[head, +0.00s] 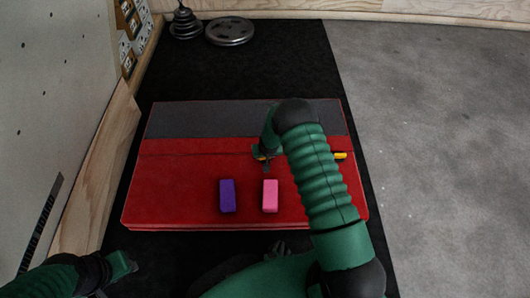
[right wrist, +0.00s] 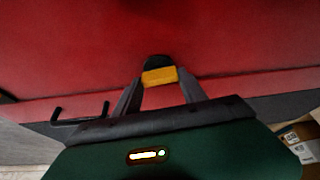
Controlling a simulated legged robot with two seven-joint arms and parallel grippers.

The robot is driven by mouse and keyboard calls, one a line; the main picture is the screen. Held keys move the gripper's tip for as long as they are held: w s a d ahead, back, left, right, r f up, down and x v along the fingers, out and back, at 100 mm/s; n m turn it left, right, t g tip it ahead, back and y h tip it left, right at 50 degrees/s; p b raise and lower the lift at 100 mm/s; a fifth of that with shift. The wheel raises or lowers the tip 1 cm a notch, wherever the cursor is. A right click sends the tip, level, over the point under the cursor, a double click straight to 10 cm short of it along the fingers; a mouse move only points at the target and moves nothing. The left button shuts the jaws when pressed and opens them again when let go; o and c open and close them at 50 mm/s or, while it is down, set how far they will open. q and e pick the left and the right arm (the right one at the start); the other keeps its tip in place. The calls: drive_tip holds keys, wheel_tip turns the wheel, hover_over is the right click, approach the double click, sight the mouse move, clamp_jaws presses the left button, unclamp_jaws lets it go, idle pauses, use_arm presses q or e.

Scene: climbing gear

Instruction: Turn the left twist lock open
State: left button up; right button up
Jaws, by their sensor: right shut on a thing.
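The left twist lock (right wrist: 159,76) is a small yellow piece with a black end. In the right wrist view it lies between the fingers of my right gripper (right wrist: 158,90), which is shut on it against the red surface. In the head view the lock's yellow edge (head: 258,157) shows beside my right gripper (head: 265,160), and my forearm and fingers hide the rest. I cannot tell the lock's turn angle. Another yellow piece (head: 340,156) shows to the right of my forearm. My left gripper (head: 122,265) is low at the left, away from the pad, its jaws unclear.
The red pad (head: 180,185) with a grey band (head: 200,122) lies on black flooring. A purple block (head: 227,196) and a pink block (head: 270,196) sit on it. Weight plates (head: 230,31) lie at the back. A pale wall (head: 50,90) closes the left; grey floor is clear at right.

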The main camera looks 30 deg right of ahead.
drive_tip(key=n+p, duration=0.1)
drive_tip(key=n+y+p, duration=0.1)
drive_tip(key=p, duration=0.1)
drive_tip(key=shift+s+d+r, duration=0.1)
drive_tip(key=shift+s+r, duration=0.05)
drive_tip(key=shift+r, duration=0.15)
drive_tip(key=shift+f+n+y+p, duration=0.15)
drive_tip(key=shift+n+y+p, duration=0.15)
drive_tip(key=shift+n+p, duration=0.55)
drive_tip(key=shift+d+f+n, duration=0.1)
drive_tip(key=shift+n, duration=0.55)
drive_tip(key=shift+f+n+y+b, duration=0.2)
drive_tip(key=shift+n+y+b, duration=0.35)
drive_tip(key=shift+n, duration=0.35)
drive_tip(key=n+y+b, duration=0.1)
drive_tip(key=n+b, duration=0.1)
drive_tip(key=shift+w+n, duration=0.2)
drive_tip(key=shift+n, duration=0.2)
drive_tip(key=n+y+b, duration=0.1)
drive_tip(key=n+b, duration=0.2)
drive_tip(key=shift+d+n+g+b, duration=0.1)
drive_tip(key=shift+n+g+b, duration=0.2)
drive_tip(key=shift+g, duration=0.1)
drive_tip(key=shift+r+n+g+y+b, duration=0.15)
drive_tip(key=shift+n+g+y+b, duration=0.4)
drive_tip(key=shift+n+b, duration=0.95)
drive_tip(key=shift+n, duration=0.3)
